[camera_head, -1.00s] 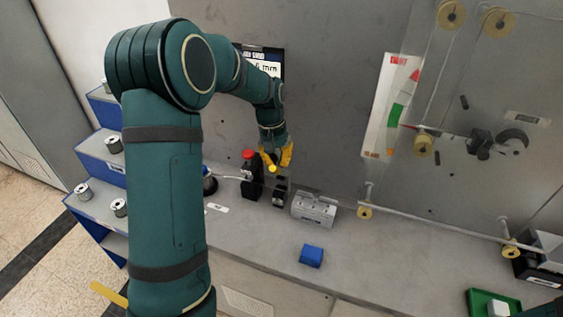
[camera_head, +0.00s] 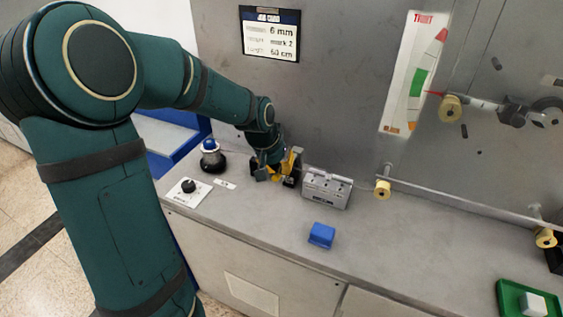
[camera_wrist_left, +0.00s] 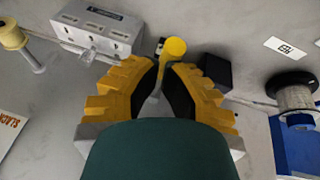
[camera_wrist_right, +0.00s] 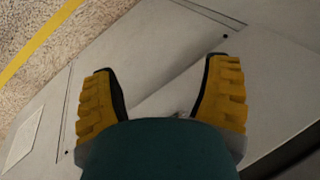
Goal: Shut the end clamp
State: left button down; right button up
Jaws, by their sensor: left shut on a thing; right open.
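The end clamp shows in the left wrist view as a lever with a round yellow knob (camera_wrist_left: 175,47) and a black block (camera_wrist_left: 216,70) beside it. My left gripper (camera_wrist_left: 164,75) is shut on the lever, just below the knob. In the head view my left gripper (camera_head: 279,170) is low at the bench, left of the grey slotted box, and hides most of the clamp. How far the lever is swung is hard to tell. My right gripper (camera_wrist_right: 160,70) is open and empty; it shows only in the right wrist view.
The grey box (camera_head: 326,188) stands close right of my left gripper. A blue block (camera_head: 321,235) lies in front of it. A green tray (camera_head: 515,290) is at front right.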

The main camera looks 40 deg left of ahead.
pick_arm(q)
jog(key=shift+s+d+f+b, duration=0.15)
jog(key=shift+f+b, duration=0.1)
jog(key=shift+f, duration=0.35)
jog(key=shift+s+a+f+b, duration=0.15)
jog(key=shift+f+b, duration=0.1)
jog(key=shift+f, duration=0.3)
pick_arm(e)
jog(key=shift+w+f, duration=0.15)
jog(key=shift+f, duration=0.5)
pick_arm(q)
jog(key=shift+d, duration=0.1)
